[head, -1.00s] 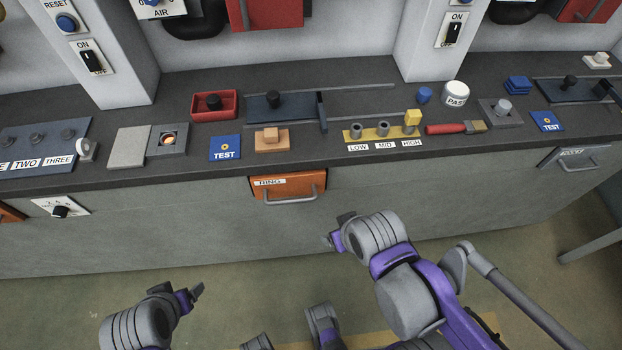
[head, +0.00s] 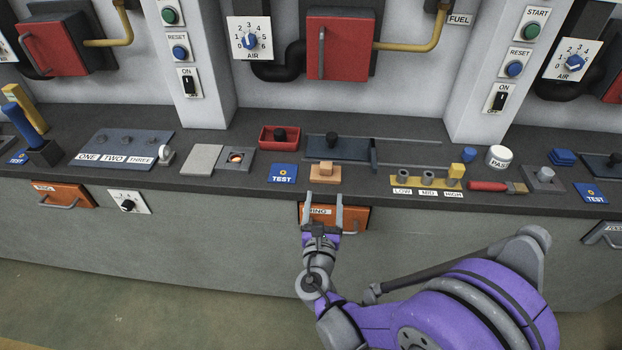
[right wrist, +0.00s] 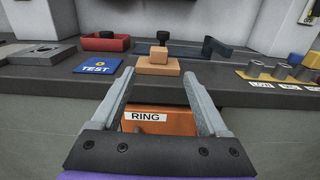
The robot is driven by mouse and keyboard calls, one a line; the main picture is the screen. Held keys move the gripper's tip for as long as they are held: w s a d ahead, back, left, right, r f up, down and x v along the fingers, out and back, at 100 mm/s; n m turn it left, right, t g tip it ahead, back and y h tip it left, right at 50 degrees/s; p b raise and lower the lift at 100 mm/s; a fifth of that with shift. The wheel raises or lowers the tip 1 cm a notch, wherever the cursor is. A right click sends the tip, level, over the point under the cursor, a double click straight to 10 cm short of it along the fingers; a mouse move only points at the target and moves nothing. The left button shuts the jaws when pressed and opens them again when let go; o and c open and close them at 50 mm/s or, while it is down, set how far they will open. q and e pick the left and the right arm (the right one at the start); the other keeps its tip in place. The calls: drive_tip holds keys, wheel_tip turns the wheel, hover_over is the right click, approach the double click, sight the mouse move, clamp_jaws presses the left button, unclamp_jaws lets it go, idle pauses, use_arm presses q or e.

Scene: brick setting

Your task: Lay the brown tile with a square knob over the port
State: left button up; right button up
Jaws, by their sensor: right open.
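The brown tile (head: 323,178) with a square knob (head: 326,167) lies flat on the dark counter near its front edge. The tile also shows in the right wrist view (right wrist: 142,67), straight ahead beyond the fingertips. My right gripper (head: 325,196) is open and empty, just in front of the counter edge and short of the tile, one finger to each side of its line. The port (head: 238,157), a round hole with an orange glow in a grey block, is left of the tile and uncovered. It shows partly at the left of the right wrist view (right wrist: 42,50). My left gripper is out of view.
A blue TEST plate (head: 283,173) lies between tile and port. A grey plate (head: 201,158) lies left of the port. A red tray (head: 280,138) and a dark slider (head: 337,148) stand behind. The orange RING drawer (head: 355,218) is below the tile.

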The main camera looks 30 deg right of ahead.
sight(326, 169)
drive_tip(key=x, duration=0.5)
drive_tip(key=shift+w+d, duration=0.1)
drive_tip(key=shift+w, duration=0.15)
drive_tip(key=shift+r+p+x, duration=0.15)
drive_tip(key=shift+p+x, duration=0.05)
drive_tip(key=shift+x, duration=1.2)
drive_tip(key=shift+r+p+x, duration=0.1)
drive_tip(key=shift+p+x, duration=0.1)
drive_tip(key=shift+x, duration=1.15)
clamp_jaws()
